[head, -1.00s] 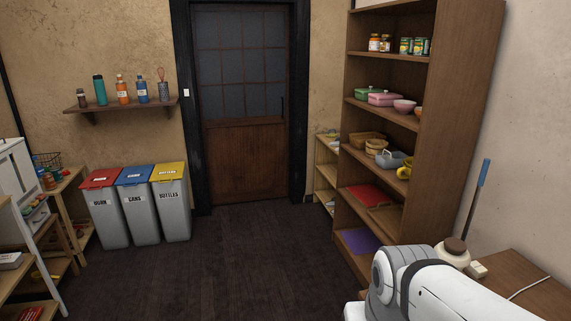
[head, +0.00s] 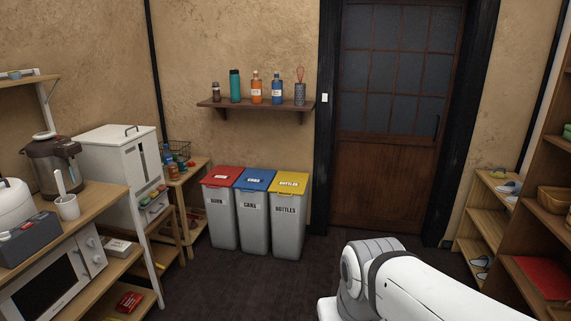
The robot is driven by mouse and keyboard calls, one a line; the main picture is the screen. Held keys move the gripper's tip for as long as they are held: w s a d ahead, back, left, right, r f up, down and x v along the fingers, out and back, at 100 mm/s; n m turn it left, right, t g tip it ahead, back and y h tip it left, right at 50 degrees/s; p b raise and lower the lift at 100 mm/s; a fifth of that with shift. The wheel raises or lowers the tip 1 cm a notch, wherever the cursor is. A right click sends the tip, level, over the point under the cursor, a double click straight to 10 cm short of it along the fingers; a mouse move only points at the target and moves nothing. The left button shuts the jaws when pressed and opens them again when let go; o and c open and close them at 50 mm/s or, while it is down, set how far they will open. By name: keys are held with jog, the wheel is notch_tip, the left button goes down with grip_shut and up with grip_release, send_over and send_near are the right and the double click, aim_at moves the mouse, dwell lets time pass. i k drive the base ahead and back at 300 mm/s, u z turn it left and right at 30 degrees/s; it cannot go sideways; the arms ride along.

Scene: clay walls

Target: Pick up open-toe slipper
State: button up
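Slipper-like footwear shows on a low light-wood rack (head: 483,222) right of the door. On its top are a pale item (head: 497,173) and a grey-blue slipper (head: 509,187). A pair of light slippers (head: 480,262) with dark openings sits on a lower shelf. They are too small to tell for sure which is open-toe. My white arm crosses the lower right of the head view, but my gripper is out of view.
Three lidded bins (head: 238,212) stand against the back wall. A tall brown shelf (head: 548,165) stands at the right edge. The dark floor between is clear.

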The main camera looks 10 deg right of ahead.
aim_at(510, 187)
jog(key=z, duration=0.2)
jog(key=i, duration=1.55)
jog(key=z, duration=1.3)
jog(key=i, duration=0.9)
jog(key=z, duration=0.5)
jog(key=k, duration=0.85)
jog(key=z, duration=0.2)
jog(key=i, duration=0.85)
jog(key=u, duration=0.05)
jog(key=k, duration=1.3)
jog(key=u, duration=0.05)
